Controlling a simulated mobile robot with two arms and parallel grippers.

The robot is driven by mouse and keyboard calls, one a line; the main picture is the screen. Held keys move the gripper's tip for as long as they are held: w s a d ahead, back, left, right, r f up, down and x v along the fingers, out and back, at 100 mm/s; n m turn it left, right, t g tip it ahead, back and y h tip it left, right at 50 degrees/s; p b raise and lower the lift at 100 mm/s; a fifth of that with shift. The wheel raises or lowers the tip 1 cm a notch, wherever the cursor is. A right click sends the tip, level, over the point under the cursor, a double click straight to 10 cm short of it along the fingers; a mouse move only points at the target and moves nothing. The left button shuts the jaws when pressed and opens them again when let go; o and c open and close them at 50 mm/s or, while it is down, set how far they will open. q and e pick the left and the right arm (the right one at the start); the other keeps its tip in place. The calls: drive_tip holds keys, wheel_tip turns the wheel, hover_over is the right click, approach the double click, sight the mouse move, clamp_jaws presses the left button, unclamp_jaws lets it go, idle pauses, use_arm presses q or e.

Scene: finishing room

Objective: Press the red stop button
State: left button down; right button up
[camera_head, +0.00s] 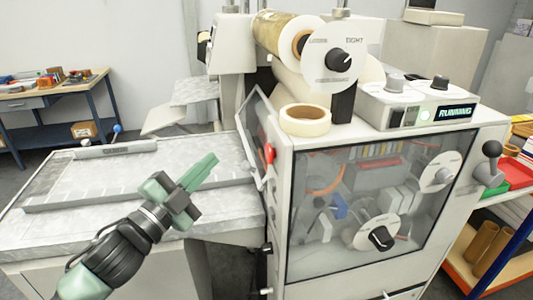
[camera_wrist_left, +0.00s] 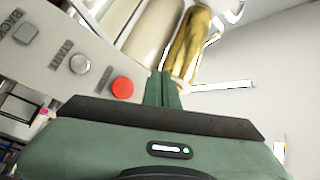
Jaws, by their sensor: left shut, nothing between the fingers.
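The red stop button (camera_wrist_left: 122,88) shows in the left wrist view as a round red cap on a pale panel, beside a grey button marked START (camera_wrist_left: 80,64). My left gripper (camera_head: 207,164) is shut and empty, held above the grey bed left of the machine. In the wrist view its closed green fingers (camera_wrist_left: 163,78) appear just right of the red button; contact does not show. My right gripper is not in view.
The machine (camera_head: 282,215) has a clear front door, a roll on top and a display (camera_head: 454,112) reading RUNNING. A flat grey bed (camera_head: 60,225) extends left. A workbench (camera_head: 50,92) stands behind.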

sight(271, 153)
use_arm(q)
drive_tip(key=w+d, duration=0.2)
drive_tip(key=d, duration=0.6)
drive_tip(key=shift+p, duration=0.35)
drive_tip(key=shift+w+d, duration=0.1)
idle(1.6)
drive_tip(key=shift+w+d, duration=0.1)
drive_tip(key=shift+d, duration=0.35)
drive_tip(key=shift+w+d+p, duration=0.1)
drive_tip(key=shift+d+p, duration=0.2)
drive_tip(key=shift+d, duration=0.05)
idle(0.6)
drive_tip(key=shift+a, duration=0.1)
drive_tip(key=shift+s+a, duration=0.25)
drive_tip(key=shift+a, duration=0.45)
